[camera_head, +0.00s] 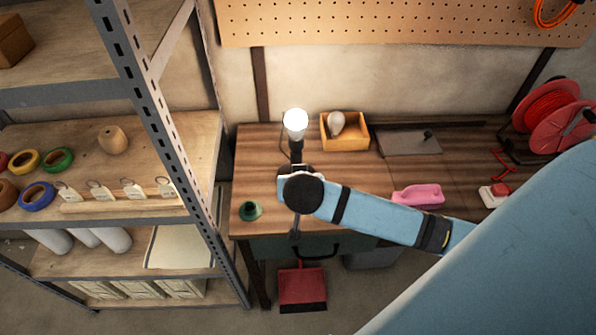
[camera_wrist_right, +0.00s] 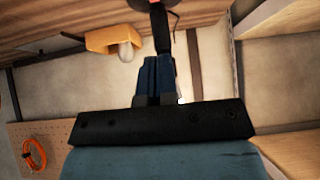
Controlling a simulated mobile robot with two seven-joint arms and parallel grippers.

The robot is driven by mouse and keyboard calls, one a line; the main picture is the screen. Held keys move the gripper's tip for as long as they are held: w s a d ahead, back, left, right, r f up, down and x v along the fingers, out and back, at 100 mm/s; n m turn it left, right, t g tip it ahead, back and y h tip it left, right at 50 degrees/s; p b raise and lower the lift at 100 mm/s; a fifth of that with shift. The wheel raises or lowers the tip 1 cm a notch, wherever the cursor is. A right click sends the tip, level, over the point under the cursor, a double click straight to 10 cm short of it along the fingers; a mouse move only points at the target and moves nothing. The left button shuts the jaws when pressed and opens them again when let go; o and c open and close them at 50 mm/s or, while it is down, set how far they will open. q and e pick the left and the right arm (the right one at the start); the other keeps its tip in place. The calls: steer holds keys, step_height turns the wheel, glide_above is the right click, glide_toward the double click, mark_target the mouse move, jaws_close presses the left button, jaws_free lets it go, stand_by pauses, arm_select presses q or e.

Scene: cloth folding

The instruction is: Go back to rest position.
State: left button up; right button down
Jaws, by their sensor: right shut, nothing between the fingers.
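My right arm reaches in from the right over the wooden workbench (camera_head: 262,165) in the head view. Its black wrist end stands in front of a lit bulb on a dark stand (camera_head: 296,122). The right gripper (camera_wrist_right: 157,65) shows in the right wrist view with its dark blue fingers together and nothing between them. The dark stand is right beyond its fingertips; I cannot tell whether they touch. My left gripper is in neither view.
On the bench are an orange box (camera_head: 345,143) holding a bulb, a pink item (camera_head: 418,196), a red-and-white block (camera_head: 493,195), a red cable reel (camera_head: 549,108) and green tape (camera_head: 250,210). A metal shelf (camera_head: 165,95) stands left. A red dustpan (camera_head: 302,288) is below.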

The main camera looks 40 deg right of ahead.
stand_by(0.4)
steer(key=s+a+f+n+t+y, duration=0.1)
steer(key=s+a+f+n+y, duration=0.2)
steer(key=s+f, duration=0.4)
steer(key=s+a+f+n+t+y, duration=0.2)
steer(key=s+a+f+n+y, duration=0.2)
steer(key=s+a+f+n, duration=0.1)
step_height(320, 180, down, 2)
steer(key=shift+s+a+f+n, duration=0.25)
steer(key=shift+s+n, duration=0.35)
steer(key=shift+s, duration=0.4)
